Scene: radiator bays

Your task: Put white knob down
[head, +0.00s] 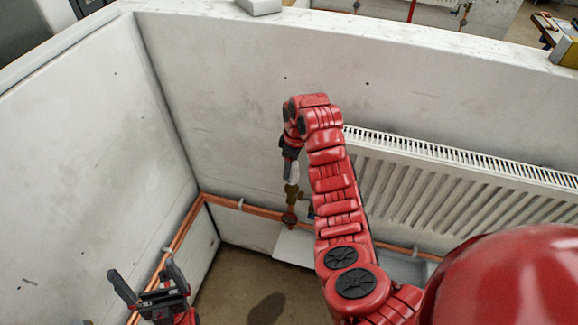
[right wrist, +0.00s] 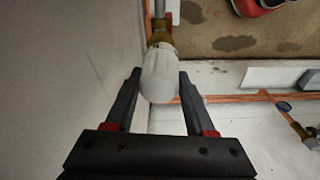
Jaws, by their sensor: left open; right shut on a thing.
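The white knob (right wrist: 160,78) is between the fingers of my right gripper (right wrist: 160,73), which is shut on it. The knob lines up with the brass valve (right wrist: 158,39) and appears to meet it; whether it is seated cannot be told. In the head view the white knob (head: 293,172) shows small below my right gripper (head: 291,155), just above the brass valve (head: 292,193). My left gripper (head: 148,278) is open and empty at the lower left, well away from the knob.
A white radiator (head: 450,190) hangs on the wall to the right of the valve. Copper pipes (head: 235,203) run low along both walls. The pale left wall (head: 90,150) is close. A gauge (right wrist: 284,106) shows at the right in the right wrist view. The floor (head: 240,275) has a dark stain.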

